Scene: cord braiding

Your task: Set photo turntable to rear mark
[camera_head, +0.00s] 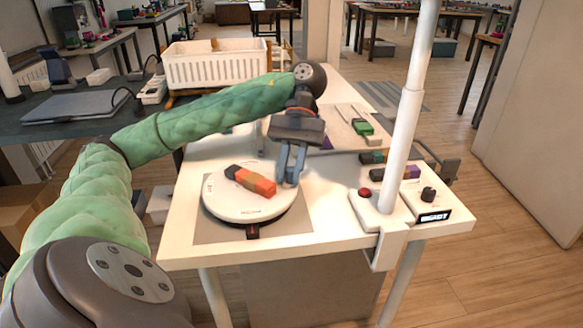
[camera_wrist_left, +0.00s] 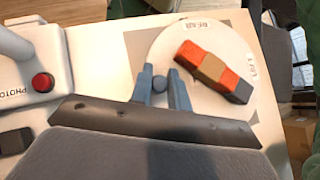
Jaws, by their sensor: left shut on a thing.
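The photo turntable (camera_head: 222,208) is a round white disc on a grey mat near the table's front left. An orange, tan and dark block (camera_head: 251,181) lies across it. In the left wrist view the disc (camera_wrist_left: 215,101) shows the word REAR at its upper rim and LEFT at its right rim. A black and red marker (camera_head: 252,231) sits at the front of the base. My left gripper (camera_head: 289,180) points down at the disc's right edge. Its fingers (camera_wrist_left: 161,88) are shut on a small grey-blue peg (camera_wrist_left: 160,84) there. My right gripper is not seen.
A white post (camera_head: 404,120) rises from a base with a red button (camera_head: 364,192), right of the turntable. A box with a black knob (camera_head: 428,194) stands beside it. Small coloured blocks and a green-handled tool (camera_head: 362,127) lie farther back. A white crate (camera_head: 215,65) stands behind.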

